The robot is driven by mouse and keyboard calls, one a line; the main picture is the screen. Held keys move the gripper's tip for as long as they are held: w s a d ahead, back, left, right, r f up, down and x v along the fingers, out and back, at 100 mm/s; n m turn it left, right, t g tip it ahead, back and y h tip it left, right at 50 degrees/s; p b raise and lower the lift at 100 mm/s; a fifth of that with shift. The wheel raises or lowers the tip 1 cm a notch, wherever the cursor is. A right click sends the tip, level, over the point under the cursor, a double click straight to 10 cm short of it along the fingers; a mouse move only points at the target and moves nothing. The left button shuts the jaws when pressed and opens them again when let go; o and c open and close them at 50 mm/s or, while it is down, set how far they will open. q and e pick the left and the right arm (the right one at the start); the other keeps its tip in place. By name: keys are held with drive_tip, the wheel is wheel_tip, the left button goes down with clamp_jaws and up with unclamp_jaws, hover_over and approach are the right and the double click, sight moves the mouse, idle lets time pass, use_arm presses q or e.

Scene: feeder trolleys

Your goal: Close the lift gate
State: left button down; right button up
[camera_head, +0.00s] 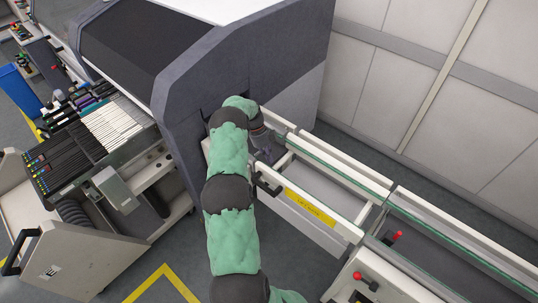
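The lift gate (321,226) is a pale conveyor section with a yellow label (310,207) on its front side. It spans between the dark grey machine and the conveyor at right, and looks about level. I cannot tell whether its ends are fully seated. A black handle (269,188) sits on its front side near the machine. My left arm, in a green cover, reaches up from the bottom. My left gripper (266,153) is over the gate's machine end, beyond the handle. Its fingers are small, dark and partly hidden by the arm, so their opening is unclear. My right gripper is out of view.
The grey machine (285,60) stands close behind my arm. The fixed conveyor (455,250) with red-knobbed levers (366,280) continues at lower right. A feeder trolley (85,262) stands at left. A panelled wall (440,80) runs behind. Some floor with yellow marking is clear at bottom.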

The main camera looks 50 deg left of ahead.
use_arm(q)
drive_tip(key=f, duration=0.1)
drive_tip(key=f+b, duration=0.1)
drive_tip(key=f, duration=0.1)
drive_tip(key=f+b, duration=0.1)
drive_tip(key=shift+d+f, duration=0.25)
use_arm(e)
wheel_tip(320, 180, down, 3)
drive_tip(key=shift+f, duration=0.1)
use_arm(q)
drive_tip(key=shift+s+d+f, duration=0.1)
